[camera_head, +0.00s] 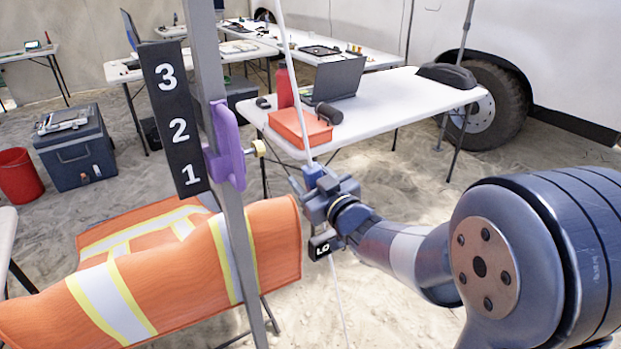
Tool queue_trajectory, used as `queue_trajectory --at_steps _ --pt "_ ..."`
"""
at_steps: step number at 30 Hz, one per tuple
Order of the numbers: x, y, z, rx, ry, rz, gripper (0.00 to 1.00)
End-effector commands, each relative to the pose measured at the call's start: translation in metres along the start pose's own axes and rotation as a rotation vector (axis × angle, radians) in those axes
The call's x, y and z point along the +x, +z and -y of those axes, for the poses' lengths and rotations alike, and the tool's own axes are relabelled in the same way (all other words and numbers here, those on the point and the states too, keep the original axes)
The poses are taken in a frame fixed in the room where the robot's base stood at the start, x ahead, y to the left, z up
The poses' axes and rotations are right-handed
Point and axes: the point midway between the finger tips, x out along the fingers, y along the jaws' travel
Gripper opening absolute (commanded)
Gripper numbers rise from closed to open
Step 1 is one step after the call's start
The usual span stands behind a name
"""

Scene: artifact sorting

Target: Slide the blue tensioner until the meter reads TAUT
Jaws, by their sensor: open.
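The blue tensioner (314,174) sits on a thin pale line that runs from the top of the view down to the sand. My gripper (318,190) is at the tensioner, reaching in from the right, with its jaws open around or beside it; I cannot tell which. The gripper hides the tensioner's lower part. A small black meter (322,246) hangs just below the gripper, close to the line. Its white letters seem to read LO, partly covered at the edge.
A grey pole (213,70) with a purple clamp (226,148) and a 1-2-3 board (174,118) stands left of the line. An orange vest (180,270) lies over a chair. Behind is a white table (400,100) with a laptop (337,80) and orange box (300,127).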

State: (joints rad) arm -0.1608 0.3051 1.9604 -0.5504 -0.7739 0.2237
Motion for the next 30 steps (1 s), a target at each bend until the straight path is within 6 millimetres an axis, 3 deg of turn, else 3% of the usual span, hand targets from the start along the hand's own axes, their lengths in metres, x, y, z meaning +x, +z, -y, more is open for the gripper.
queue_trajectory --at_steps 2,21,26,30 --pt "0.000 0.000 0.000 0.000 0.000 0.000 0.52" --pt "-0.001 0.000 0.000 0.000 0.000 0.000 0.00" --pt "-0.001 0.000 0.000 0.000 0.000 0.000 0.00" --pt "0.000 -0.015 0.000 -0.002 -0.001 -0.004 0.00"
